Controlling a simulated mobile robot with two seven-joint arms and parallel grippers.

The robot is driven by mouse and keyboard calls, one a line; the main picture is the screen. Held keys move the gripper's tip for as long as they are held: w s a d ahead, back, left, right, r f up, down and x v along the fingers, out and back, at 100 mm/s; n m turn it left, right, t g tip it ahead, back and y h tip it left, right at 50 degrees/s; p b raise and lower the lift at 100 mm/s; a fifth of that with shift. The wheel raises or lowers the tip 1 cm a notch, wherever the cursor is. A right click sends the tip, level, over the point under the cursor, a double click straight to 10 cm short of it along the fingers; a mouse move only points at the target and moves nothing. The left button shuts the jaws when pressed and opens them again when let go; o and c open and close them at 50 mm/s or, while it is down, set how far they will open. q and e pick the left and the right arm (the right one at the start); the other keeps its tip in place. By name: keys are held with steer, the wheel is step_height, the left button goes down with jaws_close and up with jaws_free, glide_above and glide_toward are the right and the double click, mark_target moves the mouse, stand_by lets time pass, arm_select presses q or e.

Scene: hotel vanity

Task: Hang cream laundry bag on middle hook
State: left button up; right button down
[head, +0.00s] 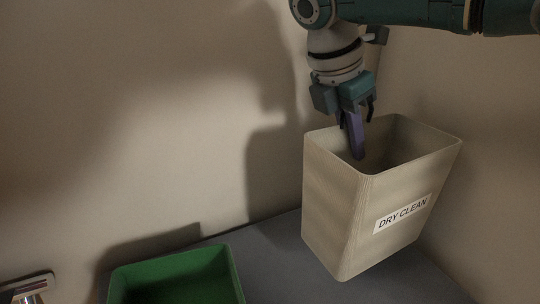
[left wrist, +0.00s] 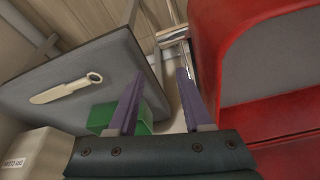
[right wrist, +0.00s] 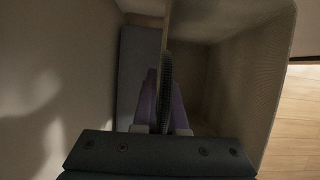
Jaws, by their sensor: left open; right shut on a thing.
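The cream laundry bag (head: 365,215), a stiff open-topped box shape labelled "DRY CLEAN", is tilted at the right of the head view. My right gripper (head: 357,147) points down and is shut on its rim. In the right wrist view the fingers (right wrist: 164,105) pinch the bag's thin wall (right wrist: 235,75). I cannot tell whether the bag's bottom touches the counter. The left wrist view shows the bag (left wrist: 32,155) at lower left. My left gripper (left wrist: 160,85) is open and empty. A metal wall fitting (head: 28,287) shows at lower left; I cannot tell whether it is a hook.
A green open bin (head: 178,278) stands on the grey counter (head: 280,255), left of the bag; it also shows behind the left fingers (left wrist: 103,116). A cream ring-ended tool (left wrist: 68,88) lies on the grey surface. A red padded piece (left wrist: 225,60) is close right of the left gripper.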

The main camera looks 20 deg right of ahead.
arm_select(q)
steer(key=shift+f+b, duration=0.8)
steer(key=shift+f, duration=0.2)
arm_select(e)
steer(key=shift+f, duration=2.35)
arm_select(q)
steer(key=shift+f, duration=0.15)
arm_select(e)
steer(key=shift+f, duration=0.15)
steer(key=c, duration=1)
jaws_free()
